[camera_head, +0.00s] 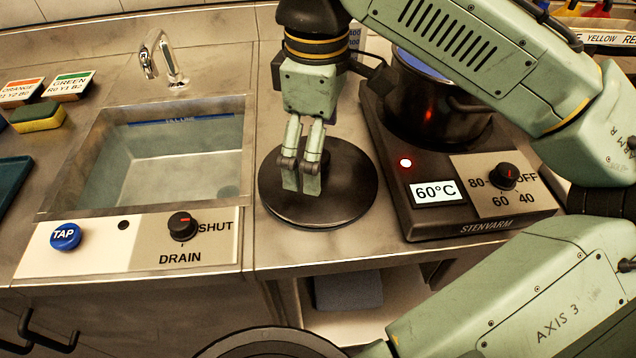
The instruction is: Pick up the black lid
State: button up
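The black lid (350,190) is a round, dark disc lying on the steel counter between the sink and the hot plate. My gripper (301,190) points down over the lid, left of its middle in the picture. Its two green fingers are close together, with a narrow gap between them. I cannot tell whether the fingers touch the lid or hold a knob.
A dark pot (430,110) stands on the hot plate (420,225), which reads 60°C, right of the lid. The sink (180,165) with a tap (160,58) is on the left. A sponge (37,116) and colour cards lie farther left. The counter's front edge is just below the lid.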

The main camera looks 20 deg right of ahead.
notch_tip(320, 180, down, 2)
jog(key=shift+f+b, duration=0.2)
jog(key=shift+b, duration=0.5)
jog(key=shift+r, duration=0.1)
jog(key=shift+c, duration=0.6)
jog(key=c, duration=1.4)
jog(key=shift+s, duration=0.1)
grip_shut()
